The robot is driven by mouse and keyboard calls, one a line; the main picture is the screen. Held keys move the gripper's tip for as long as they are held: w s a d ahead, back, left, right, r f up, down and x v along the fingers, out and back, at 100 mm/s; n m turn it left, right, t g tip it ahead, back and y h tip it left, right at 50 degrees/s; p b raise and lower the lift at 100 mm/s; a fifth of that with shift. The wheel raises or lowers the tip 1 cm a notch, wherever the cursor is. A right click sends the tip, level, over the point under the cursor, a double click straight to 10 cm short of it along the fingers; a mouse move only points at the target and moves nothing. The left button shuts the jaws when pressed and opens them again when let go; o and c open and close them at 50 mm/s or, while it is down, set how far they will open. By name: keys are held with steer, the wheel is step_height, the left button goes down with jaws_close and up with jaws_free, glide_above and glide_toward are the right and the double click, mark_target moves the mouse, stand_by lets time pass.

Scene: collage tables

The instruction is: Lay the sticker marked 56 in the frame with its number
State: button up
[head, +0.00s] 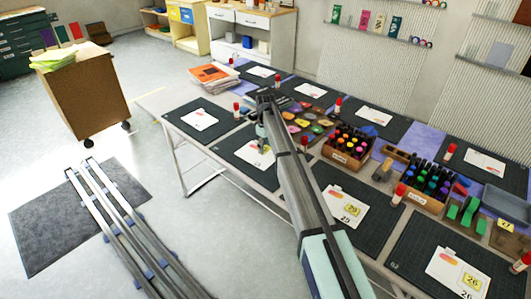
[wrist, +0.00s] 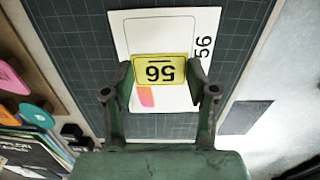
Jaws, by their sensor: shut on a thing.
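The yellow sticker marked 56 (wrist: 160,71) is between the two fingertips of my gripper (wrist: 164,78) in the wrist view, its number upside down there. My gripper is shut on it. Behind it lies a white card (wrist: 203,27) with a printed 56 along its right edge, a thin outlined frame and a pink-orange patch. The sticker overlaps the frame in this view; I cannot tell whether it touches the card. In the head view my gripper (head: 263,143) is over this card (head: 248,157), partly hiding it.
The card lies on a dark cutting mat (head: 232,146) on the long table. Coloured pieces (head: 305,127) and a wooden box of bottles (head: 347,147) are to the right in the head view. Other cards nearby carry stickers, one marked 29 (head: 352,209) and one marked 26 (head: 472,281).

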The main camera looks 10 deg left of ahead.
mark_target(265, 149)
steer(key=shift+f+p, duration=0.55)
steer(key=shift+f, duration=1.7)
steer(key=shift+f, duration=0.25)
steer(key=o, duration=0.7)
steer(key=shift+f, duration=0.1)
step_height(265, 149, up, 13)
steer(key=b, duration=0.3)
steer(key=shift+f+b, duration=0.1)
steer(key=shift+b, duration=0.2)
